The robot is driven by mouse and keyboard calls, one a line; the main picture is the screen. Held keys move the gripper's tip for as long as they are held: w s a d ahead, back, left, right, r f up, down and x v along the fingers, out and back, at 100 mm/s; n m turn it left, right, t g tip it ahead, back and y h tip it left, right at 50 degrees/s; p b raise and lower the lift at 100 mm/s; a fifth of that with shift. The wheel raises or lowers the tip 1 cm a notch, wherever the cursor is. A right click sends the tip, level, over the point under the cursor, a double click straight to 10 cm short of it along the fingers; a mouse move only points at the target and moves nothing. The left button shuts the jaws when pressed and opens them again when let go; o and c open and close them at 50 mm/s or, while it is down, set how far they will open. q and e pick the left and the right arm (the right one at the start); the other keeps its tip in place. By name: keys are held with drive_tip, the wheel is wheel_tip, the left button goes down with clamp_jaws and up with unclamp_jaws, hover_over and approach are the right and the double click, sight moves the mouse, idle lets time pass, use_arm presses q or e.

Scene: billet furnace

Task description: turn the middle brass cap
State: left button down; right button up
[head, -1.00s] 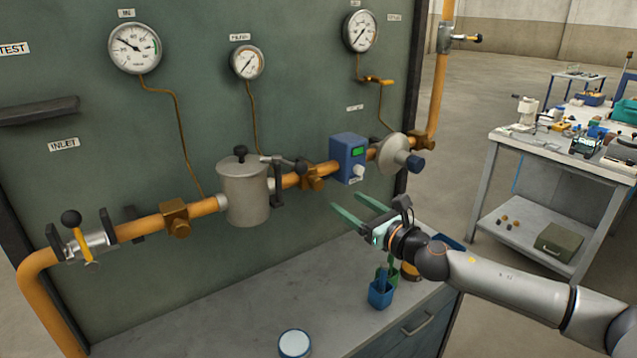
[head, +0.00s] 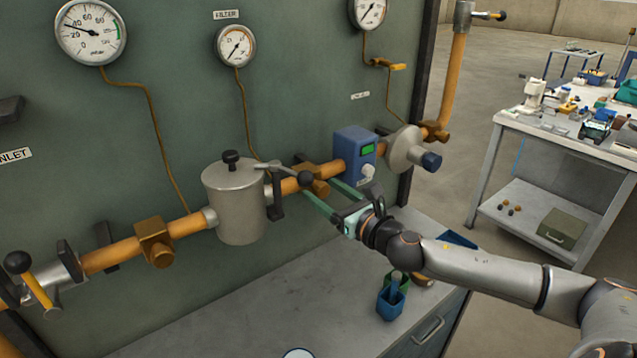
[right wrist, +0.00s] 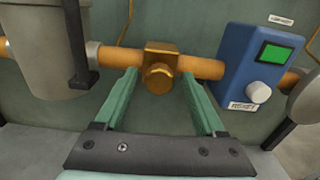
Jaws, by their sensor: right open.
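The middle brass cap (head: 318,187) sits on a brass block on the orange pipe, between the grey filter canister and the blue meter box. In the right wrist view the cap (right wrist: 158,78) faces me, centred between the two green fingers. My right gripper (head: 322,192) is open, its fingers pointing at the cap with one on each side. I see a gap between each finger and the cap. In the head view the fingers and a black lever knob partly hide the cap. My left gripper is not in view.
The filter canister (head: 235,203) with its lever (head: 280,172) stands left of the cap. The blue meter box (head: 354,150) is close on the right. Another brass fitting (head: 155,243) is farther left.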

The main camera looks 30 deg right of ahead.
drive_tip(key=shift+w, duration=0.3)
drive_tip(key=shift+s+a, duration=0.1)
drive_tip(key=shift+r, duration=0.1)
clamp_jaws()
idle(0.3)
